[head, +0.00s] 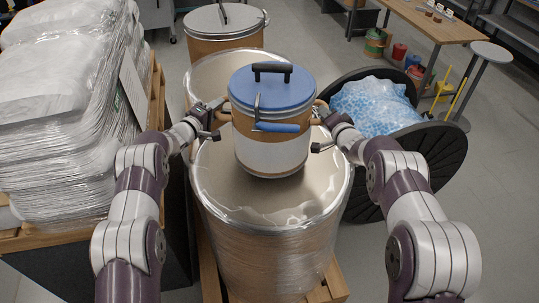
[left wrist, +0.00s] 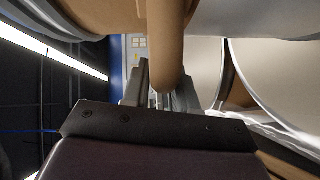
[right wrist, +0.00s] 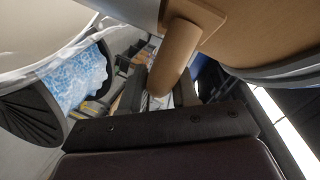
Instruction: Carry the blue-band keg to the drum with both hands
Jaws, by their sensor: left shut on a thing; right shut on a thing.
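The blue-band keg (head: 271,155) is a brown and white keg with a blue lid, a black lid handle and a blue lever on its front. It is upright over the wrapped drum (head: 270,240) nearest me; I cannot tell whether its base touches the drum top. My left gripper (head: 218,115) is shut on the keg's left side handle, a tan bar that fills the left wrist view (left wrist: 168,45). My right gripper (head: 322,118) is shut on the right side handle, which shows in the right wrist view (right wrist: 172,60).
A wrapped pallet stack (head: 65,110) is at left. A black reel (head: 440,150) with a blue-and-white bag (head: 375,105) is at right. A wooden bench (head: 440,22) stands at the back right.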

